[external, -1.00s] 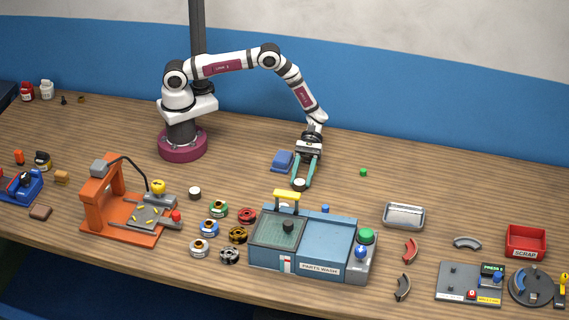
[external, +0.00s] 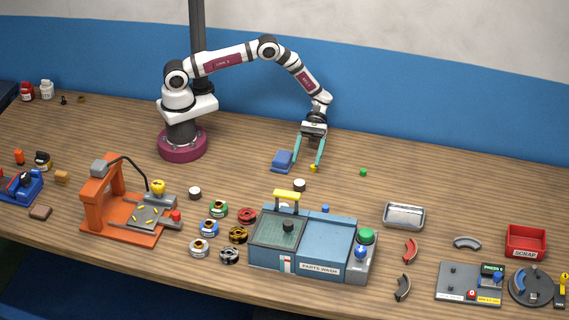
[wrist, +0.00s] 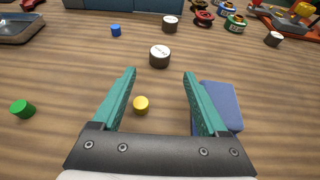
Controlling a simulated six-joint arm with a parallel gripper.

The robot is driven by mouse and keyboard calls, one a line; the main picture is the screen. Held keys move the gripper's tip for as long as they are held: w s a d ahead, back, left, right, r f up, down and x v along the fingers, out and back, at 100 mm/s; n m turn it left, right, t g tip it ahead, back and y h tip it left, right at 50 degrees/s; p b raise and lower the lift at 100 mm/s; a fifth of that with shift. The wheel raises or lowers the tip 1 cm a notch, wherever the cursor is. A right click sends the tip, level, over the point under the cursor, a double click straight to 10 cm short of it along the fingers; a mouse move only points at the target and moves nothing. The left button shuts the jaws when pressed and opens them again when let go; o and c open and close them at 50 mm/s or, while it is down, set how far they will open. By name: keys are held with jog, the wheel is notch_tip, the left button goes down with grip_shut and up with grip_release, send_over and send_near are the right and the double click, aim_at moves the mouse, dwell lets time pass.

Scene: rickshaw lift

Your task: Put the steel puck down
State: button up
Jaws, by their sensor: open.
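The steel puck (external: 299,185), a short dark-sided cylinder with a pale top, stands upright on the wooden bench behind the parts washer. In the wrist view it (wrist: 160,57) stands just beyond my fingertips, apart from them. My gripper (external: 307,163) is open and empty, with its teal fingers spread above the bench. Both fingers also show in the wrist view (wrist: 160,74). Two similar pucks stand nearby: one (external: 284,207) at the washer's back edge and one (external: 195,193) farther left.
A small yellow cylinder (wrist: 141,105) lies between and below my fingers. A blue block (external: 283,160) is close beside them. A green cylinder (external: 363,172) is to the right. The parts washer (external: 313,244) with its yellow handle stands in front. Bench at the right rear is clear.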

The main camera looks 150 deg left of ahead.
jog(key=d+r+m+g+y, duration=0.1)
jog(key=d+r+m+g, duration=0.8)
jog(key=d+r+m, duration=0.7)
jog(key=s+d+r+m+g+y, duration=0.3)
jog(key=s+d+m+y, duration=0.3)
jog(key=s+d, duration=0.45)
jog(key=s+m+t+y, duration=0.2)
jog(key=s+m+y, duration=0.2)
jog(key=s+m, duration=0.3)
jog(key=m, duration=0.3)
jog(key=shift+s+r+m, duration=0.2)
jog(key=shift+s+m, duration=0.1)
jog(key=shift+o, duration=1.9)
jog(key=w+d+r+n, duration=0.5)
jog(key=w+r+n, duration=0.1)
jog(key=w+n, duration=0.1)
jog(key=shift+w+n+h, duration=0.2)
jog(key=shift+n+h, duration=0.1)
jog(key=shift+n, duration=0.2)
jog(key=w+d+r+n, duration=0.4)
jog(key=w+d+n, duration=0.1)
jog(key=n, duration=0.1)
notch_tip(320, 180, down, 10)
jog(key=shift+s+r+n+h, duration=0.2)
jog(key=shift+n+h, duration=0.1)
jog(key=shift+h, duration=0.1)
